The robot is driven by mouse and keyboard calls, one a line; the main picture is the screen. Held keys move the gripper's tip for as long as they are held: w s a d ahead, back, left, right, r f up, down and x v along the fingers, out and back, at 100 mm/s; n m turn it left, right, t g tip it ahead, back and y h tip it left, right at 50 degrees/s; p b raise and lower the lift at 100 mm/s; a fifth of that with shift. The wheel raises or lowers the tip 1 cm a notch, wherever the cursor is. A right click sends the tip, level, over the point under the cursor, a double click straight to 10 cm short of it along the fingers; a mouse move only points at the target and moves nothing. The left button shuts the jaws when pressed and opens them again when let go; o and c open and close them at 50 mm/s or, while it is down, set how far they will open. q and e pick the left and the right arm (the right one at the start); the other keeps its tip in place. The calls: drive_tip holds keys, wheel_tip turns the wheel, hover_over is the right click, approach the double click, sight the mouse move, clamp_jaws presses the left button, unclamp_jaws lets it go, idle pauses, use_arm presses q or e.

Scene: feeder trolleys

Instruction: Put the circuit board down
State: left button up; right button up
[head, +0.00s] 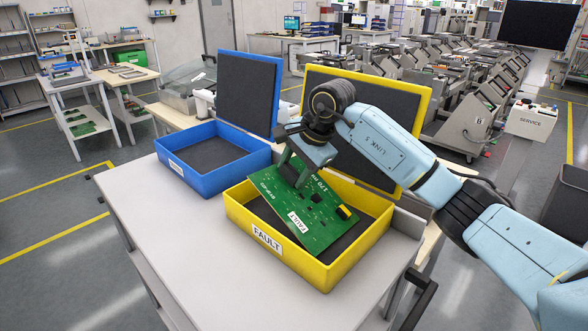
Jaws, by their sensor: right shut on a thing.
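A green circuit board (318,225) with a white FAULT tag (299,223) is at the yellow box (291,272), which is labelled FAULT. The board is tilted, over the box's dark-lined inside; its upper left corner reaches past the box's left wall. I cannot tell whether its lower edge touches the lining. My right gripper (297,176) comes down from above and is shut on the board's upper edge. The fingertips are partly hidden against the board. My left gripper is not in view.
An open blue box (186,184), empty with dark lining, stands left of the yellow one on the grey table (180,265). Both lids stand raised behind, the blue lid (248,95) and the yellow lid (422,115). The table's front left is clear.

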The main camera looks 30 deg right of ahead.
sight(314, 198)
drive_tip(key=shift+r, duration=0.1)
drive_tip(key=o, duration=1.3)
drive_tip(key=shift+o, duration=0.2)
drive_tip(key=v, duration=1.2)
